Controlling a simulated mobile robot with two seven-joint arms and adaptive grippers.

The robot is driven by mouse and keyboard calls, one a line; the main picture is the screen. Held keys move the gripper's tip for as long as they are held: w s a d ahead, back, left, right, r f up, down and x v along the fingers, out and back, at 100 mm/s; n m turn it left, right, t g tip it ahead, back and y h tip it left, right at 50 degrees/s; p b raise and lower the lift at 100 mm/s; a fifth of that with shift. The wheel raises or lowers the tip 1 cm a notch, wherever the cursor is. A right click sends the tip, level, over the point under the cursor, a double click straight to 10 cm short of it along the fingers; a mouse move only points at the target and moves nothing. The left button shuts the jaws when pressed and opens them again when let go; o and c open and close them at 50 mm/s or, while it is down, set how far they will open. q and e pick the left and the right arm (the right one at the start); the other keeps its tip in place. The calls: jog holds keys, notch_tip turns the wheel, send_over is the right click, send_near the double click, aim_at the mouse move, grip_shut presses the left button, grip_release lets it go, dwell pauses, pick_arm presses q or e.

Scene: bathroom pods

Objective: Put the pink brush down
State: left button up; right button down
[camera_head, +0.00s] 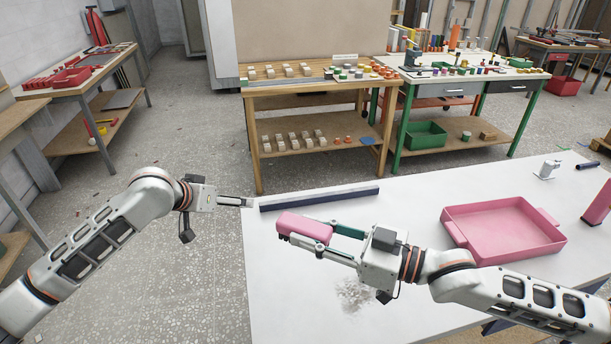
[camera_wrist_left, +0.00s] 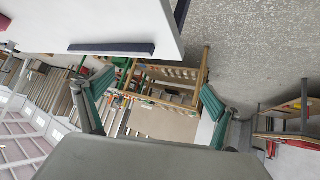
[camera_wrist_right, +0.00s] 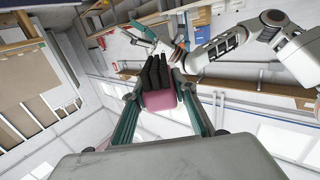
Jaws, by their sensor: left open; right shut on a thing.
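The pink brush (camera_head: 302,226) is held between the fingers of my right gripper (camera_head: 308,239), over the left part of the white table (camera_head: 420,200). In the right wrist view the brush's pink body (camera_wrist_right: 160,100) sits between both fingers, with dark bristles (camera_wrist_right: 153,72) on its far side. The bristles are mostly hidden in the head view. I cannot tell how far the brush is above the table. My left gripper (camera_head: 240,202) is at the table's left edge, apart from the brush. Its fingers are spread and empty in the left wrist view (camera_wrist_left: 155,105).
A dark blue-edged strip (camera_head: 320,197) lies behind the brush. A pile of pale bits (camera_head: 355,295) lies in front of it. A pink tray (camera_head: 505,251) stands to the right. Farther right are a pink object (camera_head: 598,205), a small white device (camera_head: 547,169) and a dark cylinder (camera_head: 587,166).

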pick_arm(q)
jog(key=s+d+r+g+h, duration=0.25)
jog(key=d+r, duration=0.35)
jog(key=d, duration=0.5)
jog(key=m+g+y, duration=0.2)
jog(key=g+y, duration=0.4)
jog(key=y, duration=0.1)
send_near(304, 224)
notch_tip(304, 224, down, 11)
jog(key=shift+w+a+f, duration=0.1)
jog(key=shift+w+f, duration=0.05)
jog(key=shift+w, duration=0.05)
